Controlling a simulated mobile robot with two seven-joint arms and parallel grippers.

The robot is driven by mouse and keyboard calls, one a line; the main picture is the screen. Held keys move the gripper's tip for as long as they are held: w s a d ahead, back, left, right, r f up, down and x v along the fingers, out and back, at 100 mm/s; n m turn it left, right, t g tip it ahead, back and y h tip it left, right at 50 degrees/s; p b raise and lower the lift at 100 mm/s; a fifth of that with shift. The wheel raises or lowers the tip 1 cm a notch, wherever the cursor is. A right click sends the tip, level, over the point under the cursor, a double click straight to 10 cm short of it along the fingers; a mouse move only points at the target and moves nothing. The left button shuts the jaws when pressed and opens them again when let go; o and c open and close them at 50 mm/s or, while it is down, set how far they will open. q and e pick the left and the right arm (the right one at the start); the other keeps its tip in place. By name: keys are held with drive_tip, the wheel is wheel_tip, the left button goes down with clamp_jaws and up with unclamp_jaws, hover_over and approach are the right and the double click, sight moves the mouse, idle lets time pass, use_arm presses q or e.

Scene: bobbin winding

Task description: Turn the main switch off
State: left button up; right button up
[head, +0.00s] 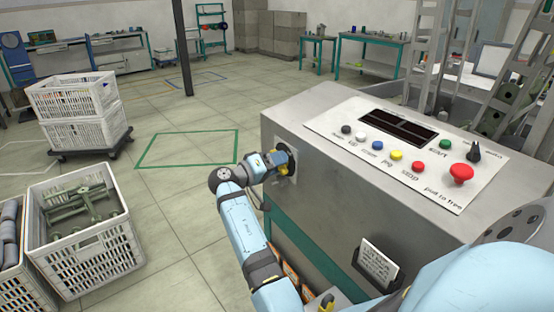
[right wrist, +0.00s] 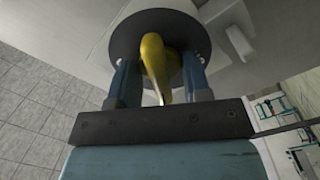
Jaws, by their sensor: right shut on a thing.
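The main switch is a yellow handle (right wrist: 156,62) on a round black plate (right wrist: 194,27), seen in the right wrist view. In the head view the dark plate (head: 292,166) sits on the left side face of the grey machine cabinet (head: 325,200). My right gripper (head: 281,158) is at the plate and covers most of the handle there. In the right wrist view its two blue fingers (right wrist: 160,85) stand on either side of the yellow handle, shut on it. The handle runs nearly up and down in that view. My left gripper is not in view.
The cabinet's top panel (head: 400,150) has several coloured buttons, a red mushroom button (head: 461,173) and a black knob (head: 474,151). A white crate with green parts (head: 85,270) and stacked white crates on a dolly (head: 75,105) stand at left. The floor between is clear.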

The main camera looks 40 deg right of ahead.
idle(0.3)
drive_tip(key=shift+r+n+p, duration=0.15)
drive_tip(key=shift+n+p, duration=0.75)
drive_tip(key=shift+p, duration=0.6)
drive_tip(key=shift+n+p, duration=1)
drive_tip(key=shift+p, duration=0.4)
drive_tip(key=o, duration=1.5)
drive_tip(key=shift+f, duration=0.25)
